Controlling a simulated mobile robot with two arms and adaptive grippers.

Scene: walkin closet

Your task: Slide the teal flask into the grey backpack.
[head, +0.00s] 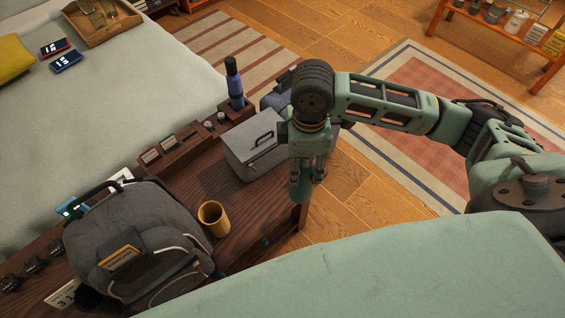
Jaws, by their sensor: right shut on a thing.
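The grey backpack (130,240) stands at the lower left on a dark wooden bench top, with its top handle up and a small yellow-brown patch on its front. My right gripper (307,174) points down near the right end of the bench, beside a grey box. It is shut on the teal flask (301,189), which hangs below the fingers; the fingers hide part of it. The flask is apart from the backpack, to its upper right. My left gripper is not in view.
A mustard cup (213,218) stands between the backpack and my right gripper. A light grey box (253,148) with a handle and a blue bottle (235,83) stand behind. A dark organiser (181,147) lies along the bed. Bare bench top (250,205) shows right of the cup.

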